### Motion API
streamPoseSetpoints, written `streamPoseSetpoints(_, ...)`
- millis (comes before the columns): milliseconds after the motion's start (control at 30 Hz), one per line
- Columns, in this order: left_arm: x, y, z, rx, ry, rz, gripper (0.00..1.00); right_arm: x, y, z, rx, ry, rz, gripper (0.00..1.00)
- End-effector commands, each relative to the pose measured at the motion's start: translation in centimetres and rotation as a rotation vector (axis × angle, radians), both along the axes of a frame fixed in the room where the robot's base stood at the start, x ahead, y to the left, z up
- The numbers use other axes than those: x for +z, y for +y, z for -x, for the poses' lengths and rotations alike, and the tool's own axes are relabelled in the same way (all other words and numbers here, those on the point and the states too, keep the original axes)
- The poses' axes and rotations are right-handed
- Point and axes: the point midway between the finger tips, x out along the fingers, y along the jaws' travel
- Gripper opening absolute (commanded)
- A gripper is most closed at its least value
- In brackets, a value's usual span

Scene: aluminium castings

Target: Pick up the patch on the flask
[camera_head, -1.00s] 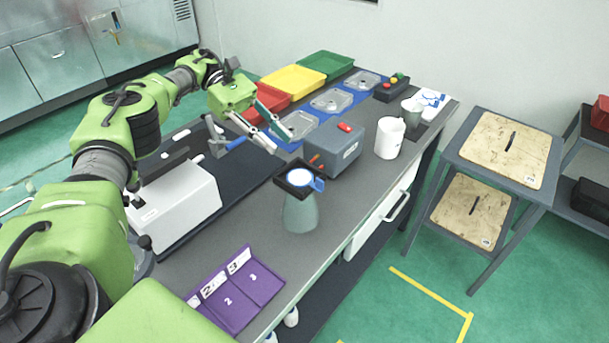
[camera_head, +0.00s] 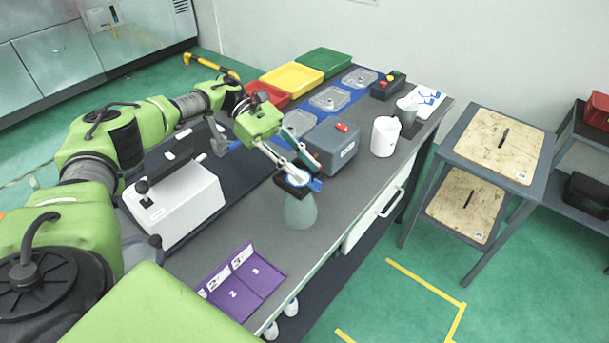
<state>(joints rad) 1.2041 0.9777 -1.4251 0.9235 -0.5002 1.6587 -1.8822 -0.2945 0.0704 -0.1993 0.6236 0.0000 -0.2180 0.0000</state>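The flask (camera_head: 300,212) is a grey-green cone standing on the dark bench near its front edge. A black square piece (camera_head: 292,191) with a blue tab (camera_head: 315,185) sits on its top. The round white patch (camera_head: 296,180) lies on that piece, now partly hidden by my fingers. My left gripper (camera_head: 302,172) reaches in from the upper left, with its fingertips at the patch. Its two fingers look spread apart; whether they touch the patch I cannot tell. My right gripper is not in view.
A grey box (camera_head: 335,150) with a red button stands close behind the flask. A white mug (camera_head: 385,137) is farther right. A white machine (camera_head: 175,205) stands left, purple numbered trays (camera_head: 243,282) in front. Red, yellow and green trays (camera_head: 292,78) are at the back.

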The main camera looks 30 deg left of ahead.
Motion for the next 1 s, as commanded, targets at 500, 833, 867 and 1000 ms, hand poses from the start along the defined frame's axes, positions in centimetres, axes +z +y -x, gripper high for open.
streamPoseSetpoints(500, -1.9, -4.6, 0.8, -0.001, 0.002, 0.002, 0.24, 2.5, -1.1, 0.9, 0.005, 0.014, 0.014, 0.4)
streamPoseSetpoints(833, -1.9, -4.5, 0.7, -0.002, 0.001, 0.002, 0.0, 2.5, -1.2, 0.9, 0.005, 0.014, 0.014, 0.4)
streamPoseSetpoints(867, -1.9, -4.5, 0.7, -0.002, 0.001, 0.002, 0.0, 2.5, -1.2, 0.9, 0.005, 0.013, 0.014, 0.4)
streamPoseSetpoints(1000, -1.9, -4.5, 0.7, -0.002, 0.001, 0.002, 0.0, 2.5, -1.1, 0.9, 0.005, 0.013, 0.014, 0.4)
